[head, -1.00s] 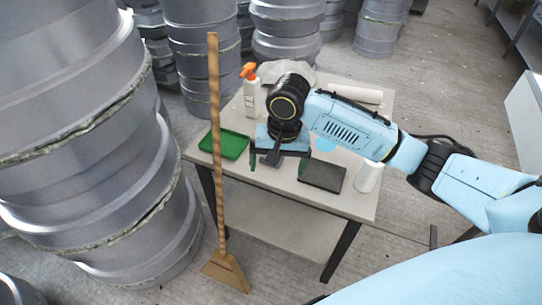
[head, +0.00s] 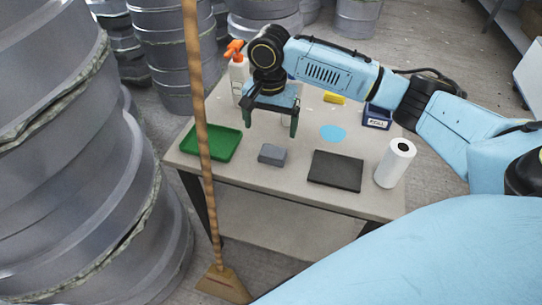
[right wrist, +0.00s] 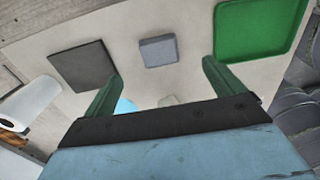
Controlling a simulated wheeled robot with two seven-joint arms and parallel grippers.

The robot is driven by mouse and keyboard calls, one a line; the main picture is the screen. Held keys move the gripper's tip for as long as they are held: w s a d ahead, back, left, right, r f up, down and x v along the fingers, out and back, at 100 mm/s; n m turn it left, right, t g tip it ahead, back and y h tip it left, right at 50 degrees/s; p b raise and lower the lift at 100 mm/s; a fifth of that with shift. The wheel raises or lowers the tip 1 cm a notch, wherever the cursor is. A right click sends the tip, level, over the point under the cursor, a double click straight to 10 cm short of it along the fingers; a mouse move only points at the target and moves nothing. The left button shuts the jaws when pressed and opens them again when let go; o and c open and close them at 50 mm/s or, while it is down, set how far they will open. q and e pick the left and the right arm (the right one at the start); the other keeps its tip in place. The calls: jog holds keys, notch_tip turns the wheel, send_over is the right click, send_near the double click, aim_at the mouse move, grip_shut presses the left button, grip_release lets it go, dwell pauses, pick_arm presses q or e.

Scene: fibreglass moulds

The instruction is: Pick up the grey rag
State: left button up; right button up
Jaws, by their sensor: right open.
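A small grey block-shaped piece (head: 272,154), which looks like the folded grey rag, lies flat on the table between the green tray and the dark pad. It also shows in the right wrist view (right wrist: 158,50), just beyond the fingertips and roughly centred between them. My right gripper (head: 270,122) is open and empty, with its two green fingers pointing down behind the rag in the head view. The fingers also show in the wrist view (right wrist: 160,74), apart from the rag. My left gripper is not in view.
The table (head: 240,175) holds a green tray (head: 212,143), a dark pad (head: 335,169), a white paper roll (head: 396,163), a blue disc (head: 333,133), a blue bin (head: 377,117) and a spray bottle (head: 238,76). A broom (head: 203,130) stands before the table's left side.

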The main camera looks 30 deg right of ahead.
aim_at(271, 155)
notch_tip(271, 155, down, 4)
jog(key=shift+r+b, duration=0.1)
jog(key=shift+b, duration=0.3)
jog(key=shift+f, duration=0.65)
notch_tip(271, 155, down, 4)
jog(key=shift+s+d+f+b, duration=0.1)
jog(key=shift+d+f+b, duration=0.1)
jog(key=shift+b, duration=0.85)
jog(key=shift+a+f, duration=0.1)
jog(key=shift+f, duration=0.35)
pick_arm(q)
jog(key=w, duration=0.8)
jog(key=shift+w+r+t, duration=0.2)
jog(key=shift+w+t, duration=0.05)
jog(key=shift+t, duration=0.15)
